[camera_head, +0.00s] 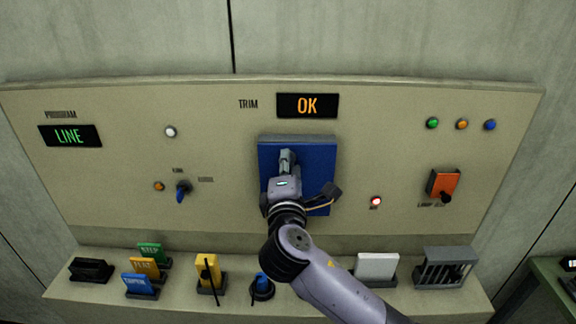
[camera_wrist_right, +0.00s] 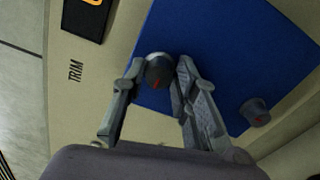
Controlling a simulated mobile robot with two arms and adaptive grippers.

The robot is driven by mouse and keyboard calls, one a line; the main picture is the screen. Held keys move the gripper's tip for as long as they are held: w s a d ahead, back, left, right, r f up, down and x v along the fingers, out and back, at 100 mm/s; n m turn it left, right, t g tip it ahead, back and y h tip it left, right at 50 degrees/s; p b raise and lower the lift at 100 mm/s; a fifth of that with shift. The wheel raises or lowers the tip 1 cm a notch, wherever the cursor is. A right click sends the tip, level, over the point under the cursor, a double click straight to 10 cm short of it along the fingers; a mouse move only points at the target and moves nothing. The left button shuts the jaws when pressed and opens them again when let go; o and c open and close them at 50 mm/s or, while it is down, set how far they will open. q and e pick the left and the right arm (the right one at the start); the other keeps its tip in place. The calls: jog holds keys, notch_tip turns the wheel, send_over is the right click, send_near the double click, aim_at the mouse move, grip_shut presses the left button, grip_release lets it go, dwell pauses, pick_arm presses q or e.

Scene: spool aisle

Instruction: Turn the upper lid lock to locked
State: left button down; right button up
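The blue lid (camera_head: 322,165) is mounted on the console's upright panel, below the OK display. In the right wrist view, the upper lid lock (camera_wrist_right: 159,72) is a dark round knob with a light top edge and a small red mark. A second, similar knob (camera_wrist_right: 255,111) sits lower on the lid. My right gripper (camera_head: 287,160) is in front of the lid and hides both knobs in the head view. In the wrist view its fingers (camera_wrist_right: 158,78) are apart, one on each side of the upper knob; firm contact is not clear. My left gripper is not in view.
The TRIM display (camera_head: 307,105) reads OK and the PROGRAM display (camera_head: 70,136) reads LINE. A lit red lamp (camera_head: 376,201) and an orange switch (camera_head: 443,184) are right of the lid. Several cards and holders, including a yellow block (camera_head: 207,270), stand on the ledge below.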

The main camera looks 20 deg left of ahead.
jog(key=o, duration=0.4)
jog(key=shift+c, duration=0.2)
jog(key=v, duration=1.2)
